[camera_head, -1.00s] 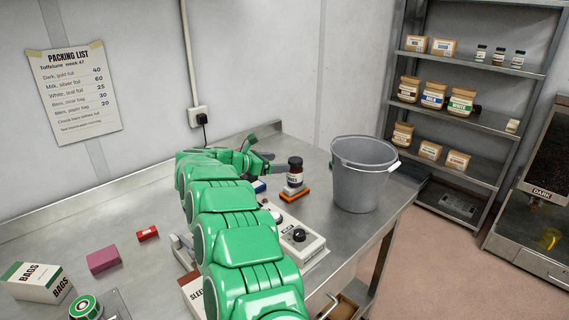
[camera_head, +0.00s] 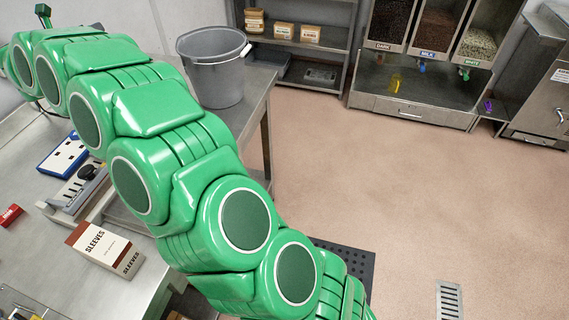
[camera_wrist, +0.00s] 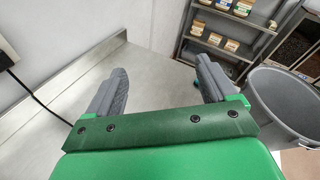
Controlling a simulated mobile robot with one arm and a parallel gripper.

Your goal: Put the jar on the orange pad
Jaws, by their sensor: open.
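My gripper (camera_wrist: 162,72) is open in the wrist view, with two grey ribbed fingers apart and nothing between them. It faces the bare steel worktop near the wall. The dark jar with the orange pad under it, seen in the earlier head view, shows in neither view now. My green arm covers much of the worktop in the head view, so I cannot tell how the jar stands now.
A grey bucket (camera_head: 215,85) stands at the worktop's far end, close on the right in the wrist view (camera_wrist: 285,105). A sleeves box (camera_head: 103,250), a blue-and-white box (camera_head: 62,155) and a red item (camera_head: 10,215) lie left. Floor on the right is open.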

